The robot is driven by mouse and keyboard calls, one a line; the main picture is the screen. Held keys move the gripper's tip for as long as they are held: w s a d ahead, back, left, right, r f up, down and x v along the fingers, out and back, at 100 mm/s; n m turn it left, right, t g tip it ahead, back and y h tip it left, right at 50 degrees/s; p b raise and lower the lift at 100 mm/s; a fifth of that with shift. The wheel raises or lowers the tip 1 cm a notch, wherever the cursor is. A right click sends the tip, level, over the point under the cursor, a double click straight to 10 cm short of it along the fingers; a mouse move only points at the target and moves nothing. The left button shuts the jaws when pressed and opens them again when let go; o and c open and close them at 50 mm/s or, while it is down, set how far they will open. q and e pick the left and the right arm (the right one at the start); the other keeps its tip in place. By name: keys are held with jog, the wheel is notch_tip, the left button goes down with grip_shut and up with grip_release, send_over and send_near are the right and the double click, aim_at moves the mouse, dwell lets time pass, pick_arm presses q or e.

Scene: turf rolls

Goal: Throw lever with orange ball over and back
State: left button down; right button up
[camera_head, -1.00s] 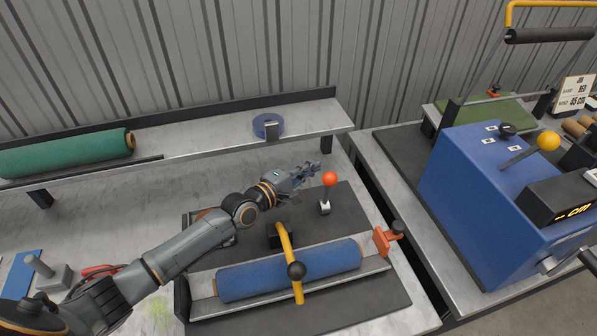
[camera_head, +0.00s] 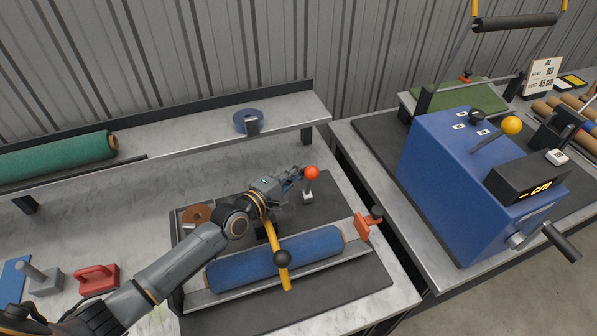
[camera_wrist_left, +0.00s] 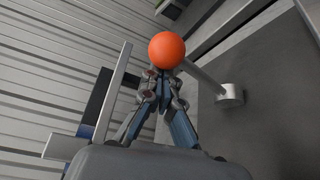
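The lever's orange ball (camera_head: 312,173) stands on a short stem above a small pale base (camera_head: 307,197) on the dark board, close to upright. My left gripper (camera_head: 297,174) is just left of the ball, at about its height. In the left wrist view the orange ball (camera_wrist_left: 167,50) lies right at the fingertips and hides part of them. The stem runs from it down right to the round base (camera_wrist_left: 230,94). The left fingers (camera_wrist_left: 164,80) converge and look shut, holding nothing; whether they touch the ball is unclear. My right gripper is out of view.
A blue roll (camera_head: 275,258) lies in front of the lever, with a yellow handle (camera_head: 277,250) across it. An orange clamp (camera_head: 367,226) is at right. A blue machine (camera_head: 455,180) with a yellow-ball lever (camera_head: 511,126) stands farther right. A shelf (camera_head: 190,135) runs behind.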

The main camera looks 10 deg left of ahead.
pick_arm(q)
jog(key=v, duration=1.2)
jog(key=shift+s+d+r, duration=0.25)
jog(key=shift+s+d, duration=0.05)
jog(key=shift+s, duration=0.1)
